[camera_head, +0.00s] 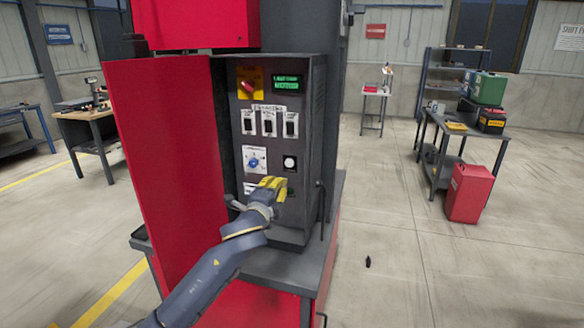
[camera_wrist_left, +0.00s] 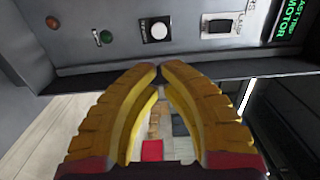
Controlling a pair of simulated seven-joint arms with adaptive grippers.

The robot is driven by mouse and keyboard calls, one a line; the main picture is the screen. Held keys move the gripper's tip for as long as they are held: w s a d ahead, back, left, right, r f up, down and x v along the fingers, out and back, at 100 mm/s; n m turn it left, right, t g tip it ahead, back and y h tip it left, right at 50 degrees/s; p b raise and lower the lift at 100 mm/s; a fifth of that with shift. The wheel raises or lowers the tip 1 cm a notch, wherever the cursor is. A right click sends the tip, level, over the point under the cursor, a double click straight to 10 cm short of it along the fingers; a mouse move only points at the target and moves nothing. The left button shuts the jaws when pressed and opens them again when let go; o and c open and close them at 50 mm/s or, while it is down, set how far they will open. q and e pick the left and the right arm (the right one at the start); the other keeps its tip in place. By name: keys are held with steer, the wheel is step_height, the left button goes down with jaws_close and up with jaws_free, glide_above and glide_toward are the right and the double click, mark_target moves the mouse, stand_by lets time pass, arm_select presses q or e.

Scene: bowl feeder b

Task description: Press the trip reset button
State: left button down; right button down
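An open control cabinet (camera_head: 317,140) has several controls on its dark panel. A round white button (camera_head: 290,162) sits in a dark square mount low on the panel. It also shows at the top of the left wrist view (camera_wrist_left: 158,30), with a small label I cannot read, so I cannot confirm it is the trip reset button. My left gripper (camera_head: 272,183) is just below the white button, close to the panel. In the left wrist view its yellow fingers (camera_wrist_left: 160,68) meet at the tips with nothing between them, apart from the button. My right gripper is not in view.
Above are a red rotary switch (camera_head: 249,86), a green display (camera_head: 287,82) and labelled switches (camera_head: 268,122). A blue selector (camera_head: 254,160) is left of the white button. Green (camera_wrist_left: 106,37) and red (camera_wrist_left: 53,22) round parts show beside it. The red door (camera_head: 165,165) stands open left.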

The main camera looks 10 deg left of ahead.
mark_target(293, 164)
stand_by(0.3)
arm_select(q)
steer(key=w, duration=0.4)
steer(key=w+d, duration=0.1)
steer(key=w, duration=0.4)
steer(key=w+d, duration=0.1)
steer(key=w, duration=0.3)
steer(key=shift+w, duration=0.4)
